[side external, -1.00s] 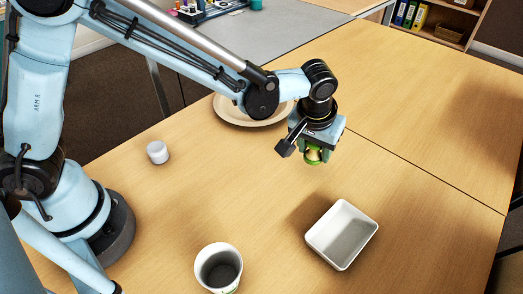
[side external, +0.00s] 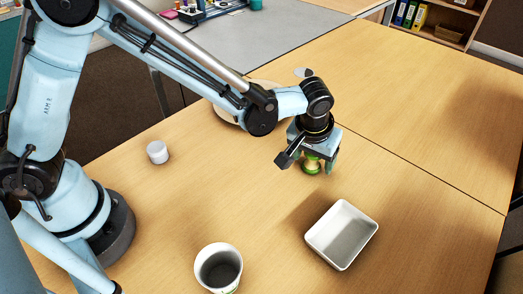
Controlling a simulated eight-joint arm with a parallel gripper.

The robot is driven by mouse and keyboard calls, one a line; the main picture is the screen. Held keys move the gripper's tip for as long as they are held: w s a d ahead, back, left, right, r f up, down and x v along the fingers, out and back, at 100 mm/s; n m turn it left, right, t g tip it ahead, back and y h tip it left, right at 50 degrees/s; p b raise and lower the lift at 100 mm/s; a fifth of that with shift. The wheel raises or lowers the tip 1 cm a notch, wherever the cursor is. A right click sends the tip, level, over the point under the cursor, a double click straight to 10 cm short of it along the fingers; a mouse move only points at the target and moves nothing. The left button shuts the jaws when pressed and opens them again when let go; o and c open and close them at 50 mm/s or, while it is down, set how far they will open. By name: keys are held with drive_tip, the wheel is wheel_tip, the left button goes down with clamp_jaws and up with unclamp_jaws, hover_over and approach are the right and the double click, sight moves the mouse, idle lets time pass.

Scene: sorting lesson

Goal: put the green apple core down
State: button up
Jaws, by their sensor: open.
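The green apple core (side external: 312,169), with green ends and a paler yellowish middle, is upright on the wooden table, as far as I can tell. It sits below my gripper (side external: 311,164), between its fingers. My gripper is open, with its fingers on either side of the core and pointing down. The upper part of the core is partly hidden by the gripper.
A white rectangular tray (side external: 367,228) stands in front and to the right. A white cup (side external: 231,251) is at the front. A small white cylinder (side external: 157,152) is to the left. A plate (side external: 224,115) behind is partly hidden by my arm. The table to the right is clear.

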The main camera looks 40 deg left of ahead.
drive_tip(key=a+v, duration=0.1)
drive_tip(key=v, duration=1)
drive_tip(key=s+a+r+m+t, duration=0.1)
drive_tip(key=s+a+t, duration=0.1)
drive_tip(key=s+a, duration=0.3)
drive_tip(key=s+a+r+m+t, duration=0.1)
drive_tip(key=s+a, duration=0.4)
drive_tip(key=a, duration=0.9)
drive_tip(key=shift+a+r+t+h, duration=0.3)
drive_tip(key=shift+r+t, duration=0.05)
drive_tip(key=shift+t, duration=0.15)
